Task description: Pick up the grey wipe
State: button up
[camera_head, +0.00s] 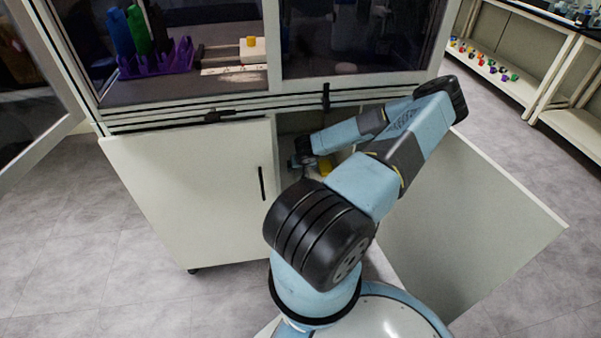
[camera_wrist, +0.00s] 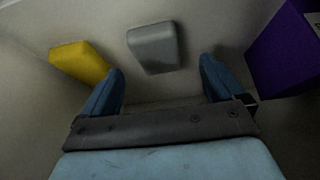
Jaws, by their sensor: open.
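The grey wipe (camera_wrist: 153,47) is a small block-like pad with rounded corners in the upper middle of the wrist view. It rests on a pale surface inside the cabinet. My gripper (camera_wrist: 162,70) is open, its two blue fingers apart. The wipe shows between and beyond the fingertips, and nothing is held. In the head view, my gripper (camera_head: 303,161) reaches into the open lower cabinet, largely in shadow. The wipe cannot be made out in that view.
A yellow block (camera_wrist: 79,62) lies left of the wipe, close to the left finger. A purple box (camera_wrist: 288,52) stands to the right. In the head view, the left cabinet door (camera_head: 190,195) is shut and the right door (camera_head: 470,225) stands open beside my arm.

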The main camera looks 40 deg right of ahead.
aim_at(301, 170)
jog(key=shift+d+x, duration=0.15)
jog(key=shift+x, duration=1.15)
jog(key=shift+d+x, duration=0.15)
jog(key=shift+x, duration=1.15)
jog(key=shift+r, duration=0.15)
jog(key=shift+c, duration=0.3)
jog(key=c, duration=1.1)
